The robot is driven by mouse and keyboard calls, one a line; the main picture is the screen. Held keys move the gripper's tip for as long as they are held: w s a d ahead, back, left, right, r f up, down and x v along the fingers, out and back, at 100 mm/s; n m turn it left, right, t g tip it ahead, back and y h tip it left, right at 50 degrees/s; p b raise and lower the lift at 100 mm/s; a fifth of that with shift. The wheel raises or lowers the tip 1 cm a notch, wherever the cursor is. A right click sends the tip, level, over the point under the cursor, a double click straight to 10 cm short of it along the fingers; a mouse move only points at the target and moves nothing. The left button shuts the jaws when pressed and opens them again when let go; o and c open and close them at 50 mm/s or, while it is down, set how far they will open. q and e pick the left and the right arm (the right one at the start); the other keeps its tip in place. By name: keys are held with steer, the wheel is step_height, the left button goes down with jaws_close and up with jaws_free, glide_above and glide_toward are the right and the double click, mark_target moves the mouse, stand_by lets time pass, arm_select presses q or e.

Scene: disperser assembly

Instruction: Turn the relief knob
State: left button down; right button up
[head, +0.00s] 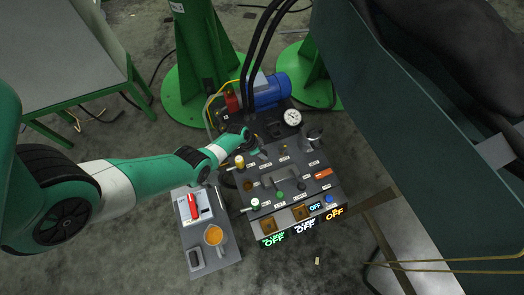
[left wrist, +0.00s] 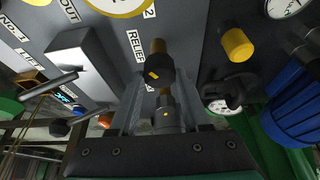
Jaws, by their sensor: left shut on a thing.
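The relief knob (left wrist: 158,66) is black with a brass end, beside a "RELIEF" label in the left wrist view. My left gripper (left wrist: 158,84) is shut on it, one finger on each side. In the head view my left gripper (head: 254,149) reaches from the left to the rear left part of the dark control panel (head: 262,207). There the gripper hides the knob. I cannot tell how far the knob is turned. My right gripper is not in view.
A blue motor (head: 270,91) and a white pressure gauge (head: 292,117) stand behind the panel. Another brass knob (left wrist: 237,45) is close to the gripper. A large dark green structure (head: 395,110) stands at the right.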

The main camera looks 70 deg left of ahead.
arm_select(q)
steer(key=shift+n+y, duration=0.4)
steer(key=shift+n, duration=0.6)
steer(key=shift+c, duration=1.8)
jaws_free()
steer(key=shift+r+p, duration=0.1)
steer(key=shift+p, duration=0.2)
steer(key=p+v, duration=1)
steer(key=v, duration=0.1)
steer(key=shift+s+r, duration=0.15)
steer(key=shift+s, duration=0.05)
